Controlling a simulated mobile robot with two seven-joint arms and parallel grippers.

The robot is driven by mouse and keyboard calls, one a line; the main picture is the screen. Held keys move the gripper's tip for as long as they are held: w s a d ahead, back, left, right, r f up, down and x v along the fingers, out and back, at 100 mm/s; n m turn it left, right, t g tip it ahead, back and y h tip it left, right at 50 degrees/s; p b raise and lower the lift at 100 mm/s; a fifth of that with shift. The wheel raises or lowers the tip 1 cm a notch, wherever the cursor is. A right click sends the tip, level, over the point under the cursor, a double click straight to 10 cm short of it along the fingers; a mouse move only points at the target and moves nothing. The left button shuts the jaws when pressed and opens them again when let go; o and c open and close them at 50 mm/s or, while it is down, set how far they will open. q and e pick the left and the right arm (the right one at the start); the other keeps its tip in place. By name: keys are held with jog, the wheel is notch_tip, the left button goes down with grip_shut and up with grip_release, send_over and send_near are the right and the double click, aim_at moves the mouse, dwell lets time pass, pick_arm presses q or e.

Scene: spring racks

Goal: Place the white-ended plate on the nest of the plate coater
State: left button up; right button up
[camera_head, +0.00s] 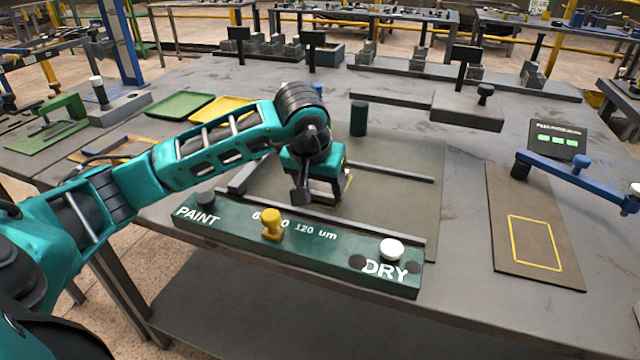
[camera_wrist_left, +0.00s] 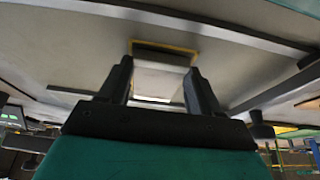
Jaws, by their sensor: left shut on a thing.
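My left gripper (camera_head: 322,192) reaches down over the bed of the plate coater (camera_head: 395,190), behind its green front panel. In the left wrist view its two dark fingers (camera_wrist_left: 160,70) are shut on a pale plate (camera_wrist_left: 160,80), which lies between them. The plate's white end cannot be told for certain. A yellow-edged nest (camera_head: 347,190) shows beside the gripper, mostly hidden by it; its edge also shows past the plate in the left wrist view (camera_wrist_left: 165,45). I cannot tell whether the plate touches the nest. My right gripper is in neither view.
The front panel (camera_head: 330,262) carries a yellow knob (camera_head: 271,224) and a white button (camera_head: 391,249) by DRY. A dark post (camera_head: 358,118) stands behind. A blue arm (camera_head: 580,178) and a yellow-outlined mat (camera_head: 510,215) are at right. Green and yellow trays (camera_head: 180,105) lie at left.

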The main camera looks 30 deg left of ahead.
pick_arm(q)
jog(key=o, duration=1.2)
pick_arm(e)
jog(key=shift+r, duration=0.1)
pick_arm(q)
jog(key=shift+s+r, duration=0.1)
jog(key=shift+r, duration=0.3)
jog(key=p+v, duration=0.1)
jog(key=v, duration=1)
jog(key=shift+s+r+p, duration=0.1)
jog(key=shift+s+p, duration=0.05)
jog(key=shift+p, duration=0.15)
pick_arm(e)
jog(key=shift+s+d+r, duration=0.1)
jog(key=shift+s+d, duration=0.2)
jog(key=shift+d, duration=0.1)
pick_arm(q)
jog(key=shift+d, duration=0.1)
